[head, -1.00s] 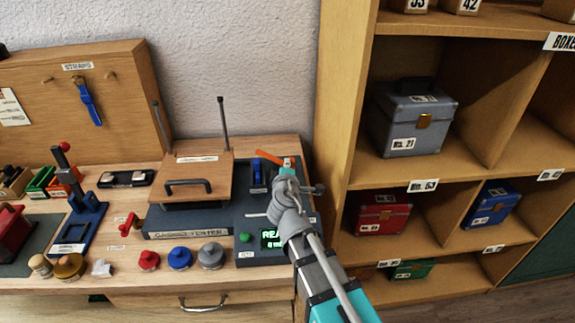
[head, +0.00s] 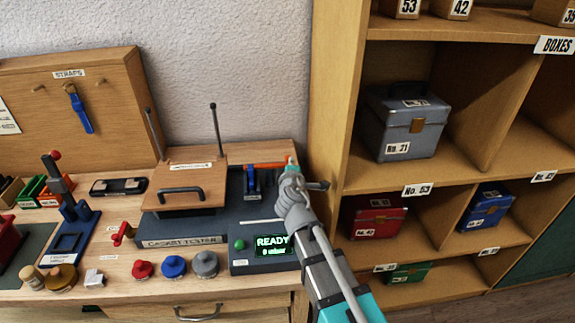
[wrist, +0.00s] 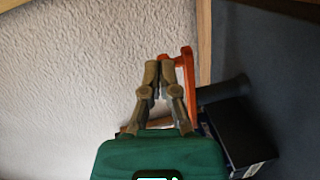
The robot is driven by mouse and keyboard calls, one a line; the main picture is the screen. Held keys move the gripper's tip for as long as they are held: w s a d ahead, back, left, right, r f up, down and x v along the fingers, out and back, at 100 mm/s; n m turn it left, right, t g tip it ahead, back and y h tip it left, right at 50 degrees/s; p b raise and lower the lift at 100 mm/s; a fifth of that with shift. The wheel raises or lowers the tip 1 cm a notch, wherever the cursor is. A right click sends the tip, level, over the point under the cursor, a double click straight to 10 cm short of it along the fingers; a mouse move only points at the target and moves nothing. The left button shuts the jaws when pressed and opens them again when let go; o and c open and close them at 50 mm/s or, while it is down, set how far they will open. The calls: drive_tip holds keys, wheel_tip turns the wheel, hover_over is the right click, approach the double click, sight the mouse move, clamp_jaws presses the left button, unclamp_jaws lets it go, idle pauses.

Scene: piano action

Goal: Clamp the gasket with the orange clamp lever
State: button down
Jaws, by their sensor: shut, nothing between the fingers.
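The orange clamp lever (head: 268,166) lies nearly level across the top of the blue clamp bracket (head: 251,184) on the gasket tester (head: 186,242), at its back right. My gripper (head: 291,161) is at the lever's right end in the head view. In the wrist view my gripper (wrist: 159,64) has its fingertips together and empty, with the lever (wrist: 187,68) close on their right. I cannot tell whether they touch. No gasket can be made out in the clamp. The tester's display (head: 273,246) reads READY and 0 mbar.
A wooden lid (head: 186,176) with a black handle is left of the clamp, with two upright rods behind. The shelf's side panel (head: 328,110) stands close on the right. Red, blue and grey knobs (head: 173,266) line the front. The wall is behind.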

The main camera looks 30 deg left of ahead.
drive_tip(key=shift+d, duration=0.15)
idle(0.5)
drive_tip(key=s+d+r+p, duration=0.1)
drive_tip(key=s+d, duration=0.1)
drive_tip(key=d, duration=0.7)
drive_tip(key=shift+d+r, duration=0.2)
drive_tip(key=shift+r, duration=0.05)
idle(0.5)
